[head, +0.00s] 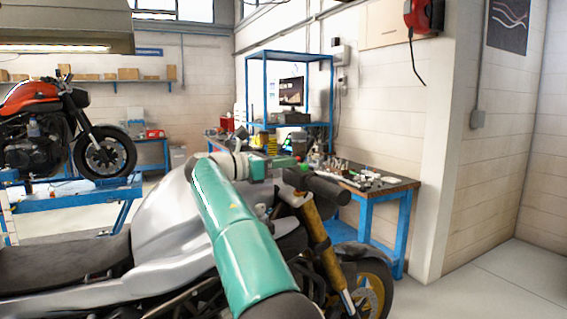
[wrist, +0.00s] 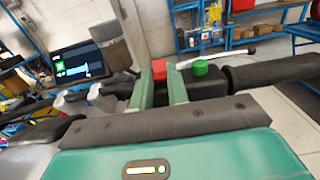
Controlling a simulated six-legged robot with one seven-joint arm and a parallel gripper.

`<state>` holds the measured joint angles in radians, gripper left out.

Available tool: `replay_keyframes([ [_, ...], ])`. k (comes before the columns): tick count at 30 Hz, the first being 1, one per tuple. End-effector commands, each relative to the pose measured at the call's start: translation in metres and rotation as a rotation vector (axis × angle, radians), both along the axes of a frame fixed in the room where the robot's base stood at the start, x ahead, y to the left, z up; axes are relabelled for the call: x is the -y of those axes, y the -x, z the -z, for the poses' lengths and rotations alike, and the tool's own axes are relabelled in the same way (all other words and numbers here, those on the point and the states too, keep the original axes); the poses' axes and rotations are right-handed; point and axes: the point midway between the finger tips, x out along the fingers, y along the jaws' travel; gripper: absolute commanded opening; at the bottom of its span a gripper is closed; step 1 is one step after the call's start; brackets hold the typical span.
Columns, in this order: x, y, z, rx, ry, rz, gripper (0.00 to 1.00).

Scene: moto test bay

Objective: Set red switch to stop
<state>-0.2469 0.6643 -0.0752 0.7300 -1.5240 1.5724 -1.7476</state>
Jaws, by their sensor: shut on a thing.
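The red switch (wrist: 158,66) sits on a black switch housing (wrist: 207,84) on the motorcycle's handlebar in the wrist view. My gripper (wrist: 161,78) has its two green fingers on either side of the red switch and is shut on it. The fingers hide its lower part, and I cannot read its position. A green button (wrist: 200,67) stands just to the right of the fingers. In the head view my gripper (head: 282,162) reaches the handlebar beside the black grip (head: 330,190), and the red switch cannot be made out clearly there.
The silver motorcycle (head: 170,212) fills the lower middle of the head view. A blue workbench (head: 375,210) with small parts stands behind it. A dashboard screen (wrist: 78,62) is left of my fingers. An orange motorcycle (head: 35,100) stands on a lift. Floor is open at right.

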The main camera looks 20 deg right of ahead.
Motion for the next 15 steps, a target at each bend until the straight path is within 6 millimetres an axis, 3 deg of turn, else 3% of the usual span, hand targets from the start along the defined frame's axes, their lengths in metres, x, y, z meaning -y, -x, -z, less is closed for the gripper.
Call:
replay_keyframes([
  [15, 0.0007, -0.0002, -0.0023, -0.025, -0.114, 0.002, 0.00],
])
